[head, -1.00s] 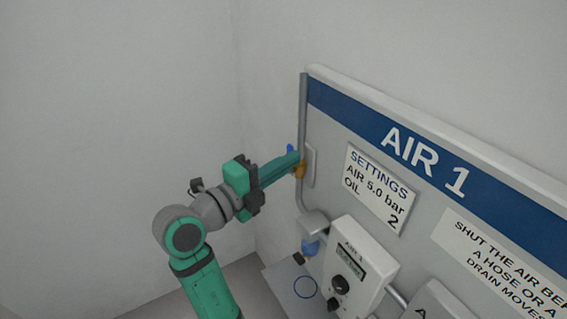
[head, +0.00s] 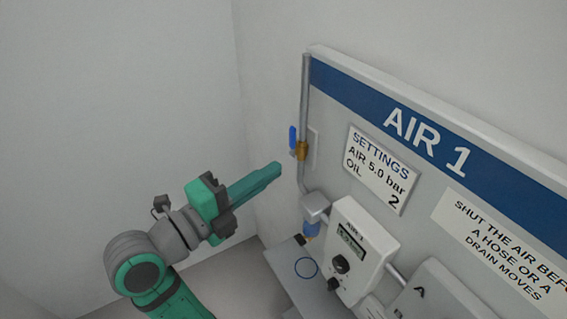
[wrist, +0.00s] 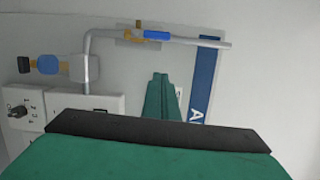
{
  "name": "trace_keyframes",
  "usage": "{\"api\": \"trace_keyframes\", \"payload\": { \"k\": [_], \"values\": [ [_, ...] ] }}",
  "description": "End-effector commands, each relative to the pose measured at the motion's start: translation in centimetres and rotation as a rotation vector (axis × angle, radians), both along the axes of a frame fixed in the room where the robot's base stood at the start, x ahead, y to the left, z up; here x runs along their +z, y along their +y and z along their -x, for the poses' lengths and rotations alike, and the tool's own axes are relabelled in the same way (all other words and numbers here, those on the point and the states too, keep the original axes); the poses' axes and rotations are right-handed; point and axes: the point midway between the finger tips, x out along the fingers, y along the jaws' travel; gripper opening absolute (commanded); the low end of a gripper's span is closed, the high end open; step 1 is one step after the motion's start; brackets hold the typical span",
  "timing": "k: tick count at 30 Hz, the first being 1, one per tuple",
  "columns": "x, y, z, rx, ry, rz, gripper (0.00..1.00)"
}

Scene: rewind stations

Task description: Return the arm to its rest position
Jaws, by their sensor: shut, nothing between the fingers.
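My gripper (head: 272,171) is shut and empty, its green fingers together and pointing up and to the right in the head view. It is in free space to the left of the AIR 1 panel (head: 480,152), apart from the brass valve (head: 301,151) with its blue handle (head: 293,138) on the grey pipe. In the head view the blue handle stands upright beside the pipe. In the wrist view the closed fingers (wrist: 161,82) point toward the panel, and the blue handle (wrist: 160,35) lies along the pipe beyond the fingertips.
Below the valve are a blue-bowled filter (head: 311,228) and a white regulator box (head: 352,247) with dark knobs. A SETTINGS plate (head: 380,168) reads AIR 5.0 bar, OIL 2. A low shelf (head: 296,285) is under the filter. Bare walls lie left, with free room around my arm.

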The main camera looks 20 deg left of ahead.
Motion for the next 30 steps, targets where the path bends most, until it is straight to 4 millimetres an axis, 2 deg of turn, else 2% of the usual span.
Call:
{"api": "trace_keyframes", "payload": {
  "k": [3,9,14,22,30],
  "values": [
    [0.0,0.3,0.7,-0.001,0.0,-0.001,0.0],
    [-0.3,0.2,0.7,0.0,0.006,0.013,0.0],
    [-2.5,-0.1,-0.5,0.03,0.054,0.143,0.0],
    [-10.3,-1.3,-3.1,0.159,0.201,0.539,0.0],
    [-19.0,-2.9,-3.0,0.313,0.324,0.868,0.0]
  ]
}}
